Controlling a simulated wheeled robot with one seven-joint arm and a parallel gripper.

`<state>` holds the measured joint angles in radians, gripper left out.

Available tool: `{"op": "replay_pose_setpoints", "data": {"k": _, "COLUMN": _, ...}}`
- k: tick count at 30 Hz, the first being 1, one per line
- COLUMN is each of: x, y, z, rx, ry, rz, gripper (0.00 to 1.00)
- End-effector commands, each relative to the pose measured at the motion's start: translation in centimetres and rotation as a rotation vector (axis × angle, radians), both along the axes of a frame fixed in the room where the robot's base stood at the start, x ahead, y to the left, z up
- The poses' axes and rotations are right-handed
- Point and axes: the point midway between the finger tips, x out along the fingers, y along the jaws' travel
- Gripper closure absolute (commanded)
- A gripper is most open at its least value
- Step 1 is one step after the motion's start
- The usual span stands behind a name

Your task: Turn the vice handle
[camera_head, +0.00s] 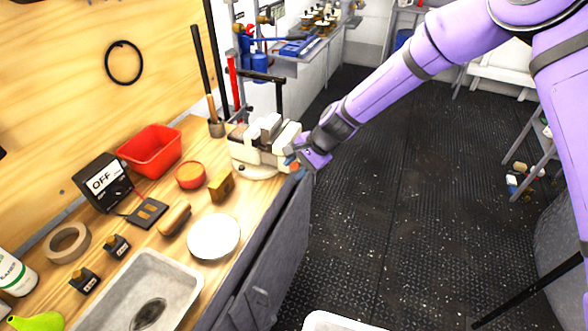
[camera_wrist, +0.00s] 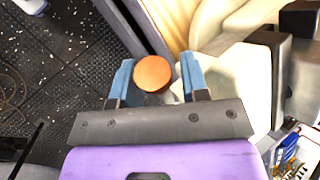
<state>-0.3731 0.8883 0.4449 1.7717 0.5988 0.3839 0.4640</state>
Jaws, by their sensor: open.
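The cream-white vice (camera_head: 250,157) stands on the front edge of the wooden bench, and its pale body (camera_wrist: 245,80) fills the right of the wrist view. A round orange-brown knob, seemingly the end of the vice handle (camera_wrist: 153,74), lies between the blue fingers of my gripper (camera_wrist: 157,72) in the wrist view. The fingers are apart, one on each side of it, with a gap at the right finger; contact at the left finger is unclear. In the head view my gripper (camera_head: 292,161) is at the vice's right side and hides most of the handle.
The dark floor (camera_head: 400,210) to the right is mostly clear.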

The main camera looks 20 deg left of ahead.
Motion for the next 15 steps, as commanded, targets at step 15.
{"op": "replay_pose_setpoints", "data": {"k": 15, "x": -0.19, "y": 0.66, "z": -0.97, "rx": 0.0, "ry": -0.001, "rz": -0.001, "gripper": 0.7}}
